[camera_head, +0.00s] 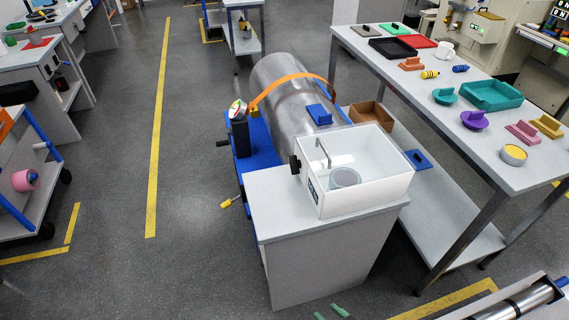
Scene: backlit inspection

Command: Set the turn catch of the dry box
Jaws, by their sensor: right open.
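The dry box (366,189) is a white box with a clear-looking top, standing on a light grey cabinet (308,240) in the middle of the view. A dark knob, which looks like the turn catch (295,164), sticks out from its left side. A thin metal bar (323,152) rises near that side. A round grey tub (345,178) shows inside the box. My right gripper (329,313) shows only as two green fingertips at the bottom edge, apart and with nothing between them. It is in front of the cabinet, away from the box. My left gripper is not in view.
A large metal cylinder (291,104) with an orange strap (290,78) lies on a blue stand behind the box. A long table (440,85) with several coloured parts stands at right. A blue-edged cart (28,172) is at left. The floor between is free.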

